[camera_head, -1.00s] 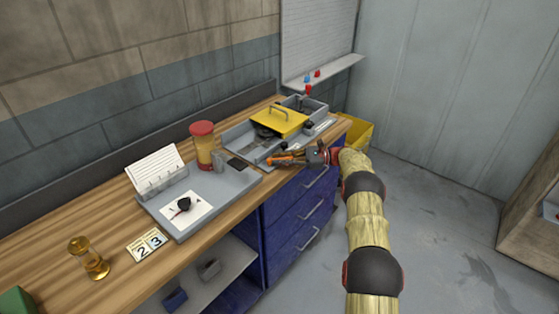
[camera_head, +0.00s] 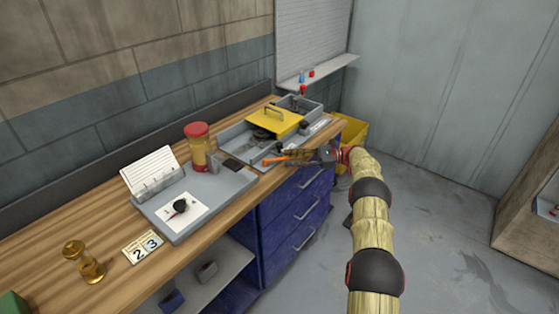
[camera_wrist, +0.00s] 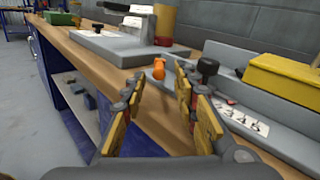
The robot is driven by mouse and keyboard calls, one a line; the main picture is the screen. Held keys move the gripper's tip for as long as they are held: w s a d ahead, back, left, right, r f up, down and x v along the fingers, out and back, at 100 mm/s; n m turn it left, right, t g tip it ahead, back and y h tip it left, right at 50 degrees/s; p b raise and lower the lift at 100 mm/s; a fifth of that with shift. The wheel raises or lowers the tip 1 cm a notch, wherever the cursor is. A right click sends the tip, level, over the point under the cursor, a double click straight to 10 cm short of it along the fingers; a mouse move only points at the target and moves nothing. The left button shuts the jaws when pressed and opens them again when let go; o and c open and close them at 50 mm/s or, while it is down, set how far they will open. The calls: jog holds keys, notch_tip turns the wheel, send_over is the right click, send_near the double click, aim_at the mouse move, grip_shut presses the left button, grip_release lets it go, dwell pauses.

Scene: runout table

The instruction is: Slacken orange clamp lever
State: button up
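The orange clamp lever (camera_head: 272,160) is at the front edge of the workbench, beside the grey fixture with the yellow cover. In the wrist view the lever (camera_wrist: 158,68) shows its rounded orange end ahead, between the fingertips and beyond them. My gripper (camera_head: 300,156) reaches in from the right at the bench edge. In the wrist view its two yellow-padded fingers (camera_wrist: 160,82) are spread apart with nothing between the pads. The lever's pivot and lower part are hidden or too small to make out.
A black knob (camera_wrist: 207,67) stands just right of the lever, on the grey fixture (camera_wrist: 285,125) with its yellow cover (camera_wrist: 285,78). Blue drawers (camera_head: 295,215) are below the bench edge.

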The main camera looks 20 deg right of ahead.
jog(key=shift+v, duration=2.6)
jog(key=shift+c, duration=0.4)
